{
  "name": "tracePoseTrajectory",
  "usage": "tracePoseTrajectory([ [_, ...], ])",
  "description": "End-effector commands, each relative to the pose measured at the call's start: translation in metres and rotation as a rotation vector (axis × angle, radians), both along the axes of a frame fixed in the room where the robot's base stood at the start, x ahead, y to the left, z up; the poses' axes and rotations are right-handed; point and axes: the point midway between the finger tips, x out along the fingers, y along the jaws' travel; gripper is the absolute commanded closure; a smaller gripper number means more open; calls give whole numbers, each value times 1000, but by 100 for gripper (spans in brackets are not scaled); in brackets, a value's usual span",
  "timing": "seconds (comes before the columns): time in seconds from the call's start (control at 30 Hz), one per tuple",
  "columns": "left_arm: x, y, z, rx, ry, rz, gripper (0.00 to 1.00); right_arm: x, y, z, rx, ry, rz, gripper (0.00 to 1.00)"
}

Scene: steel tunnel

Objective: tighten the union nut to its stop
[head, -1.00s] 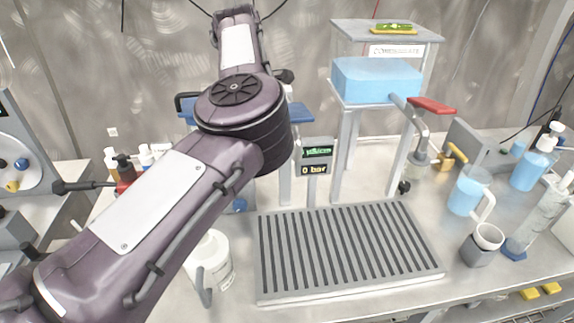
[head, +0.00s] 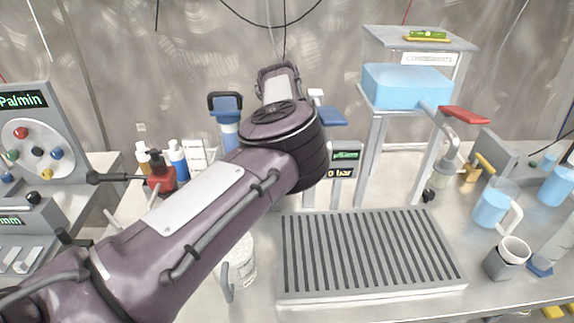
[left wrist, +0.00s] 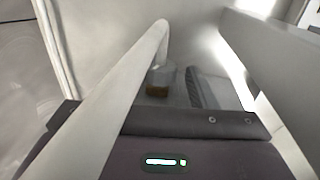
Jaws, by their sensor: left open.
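I cannot make out the union nut for sure in any view. In the head view a grey pipe (head: 441,121) bends down from the blue tank (head: 407,86) to a clear-walled fitting (head: 441,177), beside a yellow-handled valve (head: 478,166). My left arm reaches in from the left; its gripper is hidden behind its own links there. In the left wrist view my left gripper (left wrist: 191,28) is open, with pale fingers left and right. A small blurred cylinder with a brass-coloured lower part (left wrist: 157,90) shows between them, apart from the right finger. My right gripper is not in view.
A slatted drain tray (head: 370,298) lies in front. A display post (head: 345,170) reading 0 bar stands behind it. A red lever (head: 464,116) juts from the tank pipe. Jugs and a cup (head: 514,250) stand right; bottles (head: 177,160) and a dial panel (head: 40,145) stand left.

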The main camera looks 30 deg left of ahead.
Motion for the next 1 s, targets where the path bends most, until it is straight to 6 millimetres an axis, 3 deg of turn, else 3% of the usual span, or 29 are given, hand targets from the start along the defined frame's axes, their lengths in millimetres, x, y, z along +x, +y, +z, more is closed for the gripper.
tracePoseTrajectory([
  [0.2,0,0,0,1,-1,0,49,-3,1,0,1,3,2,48],
  [0.53,0,0,0,1,-1,0,92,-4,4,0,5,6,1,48],
  [1.0,3,-2,-2,-55,79,-2,92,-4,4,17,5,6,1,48],
])
